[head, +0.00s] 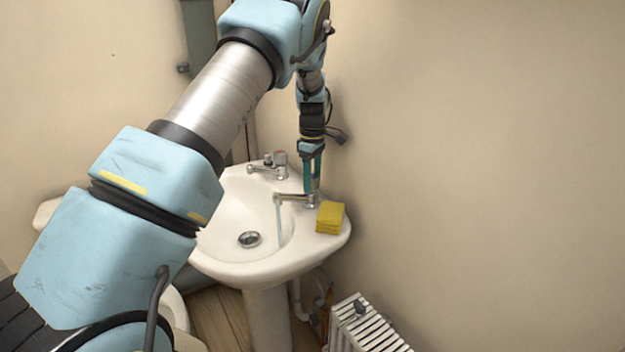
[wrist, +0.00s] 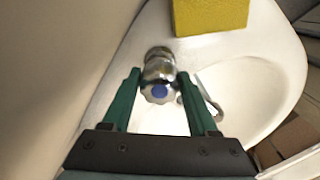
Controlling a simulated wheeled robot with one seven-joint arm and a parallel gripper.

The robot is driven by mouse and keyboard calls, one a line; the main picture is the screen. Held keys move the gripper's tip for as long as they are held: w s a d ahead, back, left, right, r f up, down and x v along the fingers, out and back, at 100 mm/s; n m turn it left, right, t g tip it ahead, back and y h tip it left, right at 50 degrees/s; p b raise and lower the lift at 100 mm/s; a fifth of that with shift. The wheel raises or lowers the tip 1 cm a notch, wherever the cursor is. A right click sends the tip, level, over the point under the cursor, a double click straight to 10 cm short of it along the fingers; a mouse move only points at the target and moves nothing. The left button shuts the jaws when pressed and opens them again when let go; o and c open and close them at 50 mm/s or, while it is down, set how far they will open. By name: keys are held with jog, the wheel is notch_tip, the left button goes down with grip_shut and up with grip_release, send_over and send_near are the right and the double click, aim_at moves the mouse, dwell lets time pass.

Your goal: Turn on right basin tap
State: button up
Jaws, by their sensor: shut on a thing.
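The white basin (head: 218,232) stands against the wall in the head view. Its right tap (head: 292,198) is chrome, and a thin stream of water (head: 279,225) falls from the spout into the bowl. In the wrist view the tap's chrome handle (wrist: 159,72) has a blue disc on its end. My gripper (head: 312,188) points down onto this tap from above. In the wrist view its two green fingers (wrist: 159,76) are on either side of the handle, shut on it. The handle's far sides are hidden.
A yellow sponge (head: 330,217) lies on the basin rim close beside the right tap. The left tap (head: 275,165) stands at the basin's back left. A white radiator (head: 365,325) is below right. The wall is close behind the taps.

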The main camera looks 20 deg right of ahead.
jog(key=shift+r, duration=0.1)
jog(key=o, duration=1.4)
notch_tip(320, 180, up, 11)
jog(key=b, duration=0.2)
jog(key=shift+b, duration=0.3)
